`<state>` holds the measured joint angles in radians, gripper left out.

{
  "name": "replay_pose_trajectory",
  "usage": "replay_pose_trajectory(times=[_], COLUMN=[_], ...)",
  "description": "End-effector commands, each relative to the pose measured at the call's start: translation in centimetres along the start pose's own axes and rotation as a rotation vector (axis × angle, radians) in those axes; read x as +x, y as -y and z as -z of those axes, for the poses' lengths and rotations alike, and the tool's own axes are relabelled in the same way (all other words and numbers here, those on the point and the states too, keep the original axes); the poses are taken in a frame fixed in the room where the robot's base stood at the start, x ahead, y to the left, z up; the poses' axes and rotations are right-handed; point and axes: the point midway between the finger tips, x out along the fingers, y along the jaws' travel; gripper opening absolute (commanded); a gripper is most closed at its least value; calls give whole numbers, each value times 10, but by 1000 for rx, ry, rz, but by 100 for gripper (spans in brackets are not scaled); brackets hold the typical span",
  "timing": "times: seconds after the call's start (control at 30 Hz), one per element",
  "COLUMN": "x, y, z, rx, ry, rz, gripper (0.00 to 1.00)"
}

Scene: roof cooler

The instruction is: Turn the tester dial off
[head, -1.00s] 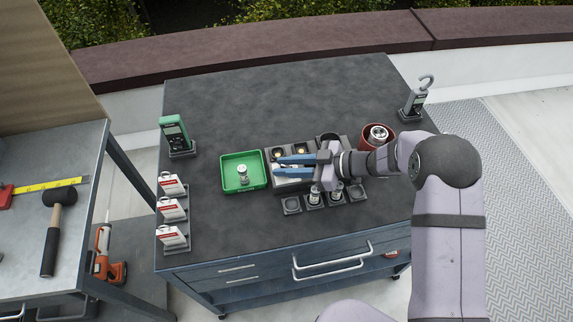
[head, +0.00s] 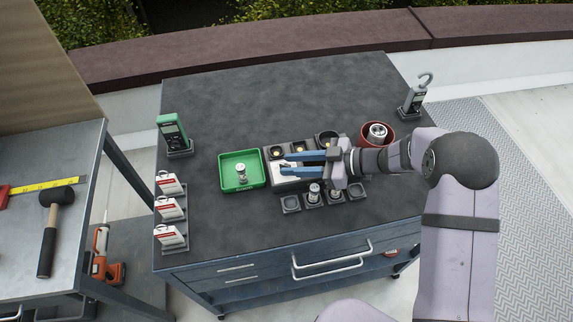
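I cannot tell for certain which device is the tester, and no dial is clear at this size. A dark block with a white-faced unit (head: 283,181) stands mid-bench, with several round wells along its back, some with yellow centres. My gripper (head: 284,164) is over this block, pointing left. Its two blue fingers are apart with nothing visible between them, and they hide part of the white face. I cannot tell whether they touch it. A green handheld meter (head: 172,131) stands at the back left, and a grey meter with a hook (head: 412,100) at the back right.
A green tray (head: 225,184) holding a small metal cylinder is left of the block. Sockets (head: 291,204), some with cylinders, line its front. A red bowl (head: 365,138) holds a metal part behind my arm. The bench's back (head: 280,100) is clear.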

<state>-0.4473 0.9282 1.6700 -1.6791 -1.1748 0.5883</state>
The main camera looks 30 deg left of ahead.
Motion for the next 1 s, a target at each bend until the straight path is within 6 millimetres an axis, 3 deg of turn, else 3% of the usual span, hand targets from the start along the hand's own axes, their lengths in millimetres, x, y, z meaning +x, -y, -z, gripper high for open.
replay_pose_trajectory(times=[0.33,0.87,1.0], x=[-41,-46,-52], y=[-1,0,-12], z=[0,0,2], rx=[-1,0,-1], ry=[-1,-1,11], rz=[-2,-1,-56], gripper=[27,27,27])
